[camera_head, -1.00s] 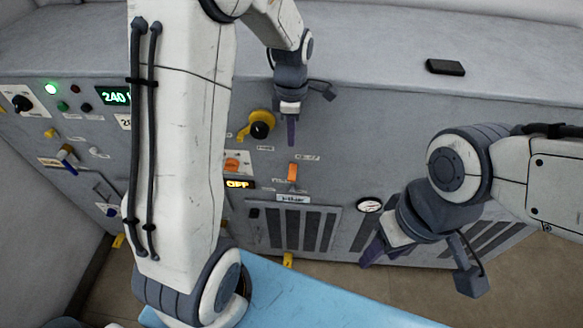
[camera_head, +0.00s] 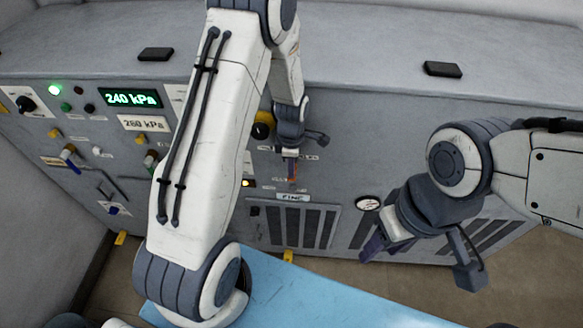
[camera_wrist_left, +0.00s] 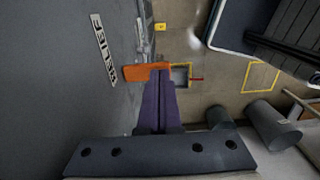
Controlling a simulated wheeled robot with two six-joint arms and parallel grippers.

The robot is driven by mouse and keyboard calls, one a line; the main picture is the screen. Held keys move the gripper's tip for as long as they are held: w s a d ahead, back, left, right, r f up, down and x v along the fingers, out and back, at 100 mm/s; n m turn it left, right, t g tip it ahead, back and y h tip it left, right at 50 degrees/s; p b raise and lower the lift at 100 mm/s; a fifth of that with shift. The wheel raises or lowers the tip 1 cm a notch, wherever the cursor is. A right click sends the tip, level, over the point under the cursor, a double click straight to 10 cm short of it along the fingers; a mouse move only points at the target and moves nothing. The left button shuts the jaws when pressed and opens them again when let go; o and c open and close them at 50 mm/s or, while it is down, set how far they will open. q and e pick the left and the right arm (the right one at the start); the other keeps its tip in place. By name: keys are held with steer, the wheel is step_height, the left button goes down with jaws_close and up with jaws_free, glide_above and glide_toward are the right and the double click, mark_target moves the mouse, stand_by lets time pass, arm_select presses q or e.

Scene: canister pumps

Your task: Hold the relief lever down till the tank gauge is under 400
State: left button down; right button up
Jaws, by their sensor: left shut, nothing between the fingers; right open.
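The orange relief lever (camera_head: 292,184) is on the front of the grey cabinet, partly hidden by my left gripper (camera_head: 291,174). The left wrist view shows the lever (camera_wrist_left: 143,72) beside a RELIEF label (camera_wrist_left: 103,48). My left gripper (camera_wrist_left: 160,76) is shut with nothing between its fingers, its tips right at the lever; I cannot tell whether they press it. A green display (camera_head: 131,98) reads 240 kPa. A small round dial (camera_head: 367,203) is too small to read. My right gripper (camera_head: 373,246) is open and empty, in front of the lower cabinet.
A plate reading 260 kPa (camera_head: 144,123) sits under the display. A black and yellow knob (camera_head: 262,128) is just left of my left gripper. Vent grilles (camera_head: 297,226) are below the lever. Black blocks (camera_head: 443,69) lie on the cabinet top. My left arm hides part of the panel.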

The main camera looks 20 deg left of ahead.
arm_select(q)
steer(key=shift+s+d+f+b, duration=0.1)
steer(key=shift+s+f+b, duration=0.15)
steer(key=shift+f+b, duration=0.25)
steer(key=shift+s+d+f+b, duration=0.1)
steer(key=shift+s+f+b, duration=0.15)
steer(key=shift+f+b, duration=0.25)
stand_by(7.0)
